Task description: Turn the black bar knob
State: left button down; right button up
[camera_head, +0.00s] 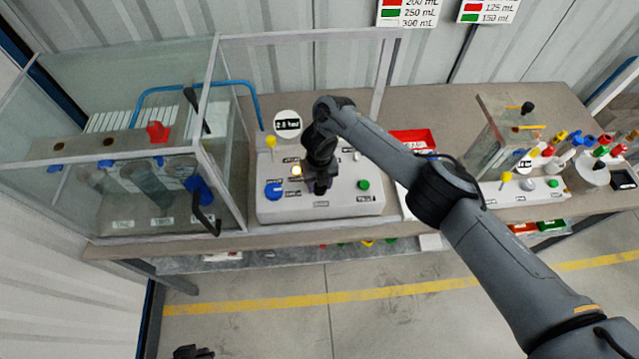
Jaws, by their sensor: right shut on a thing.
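The white control box (272,206) stands on the bench left of the middle. My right gripper (319,188) points down onto the middle of its top face. It is shut on the black bar knob, which the fingers and wrist mostly hide, so its angle cannot be told. A dark part of my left gripper (193,352) shows at the bottom edge, far from the box. Its fingers cannot be made out.
The box also bears a blue knob (273,190), a green button (364,185), a lit yellow lamp (296,171) and a round gauge (287,124). A glass cabinet (218,130) stands close on the left. A red tray (414,139) and a second panel (527,190) lie right.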

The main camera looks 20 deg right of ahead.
jog(key=shift+n, duration=0.3)
jog(key=o, duration=1.1)
jog(key=shift+c, duration=0.2)
notch_tip(320, 180, up, 11)
jog(key=p, duration=0.8)
jog(key=shift+f, duration=0.2)
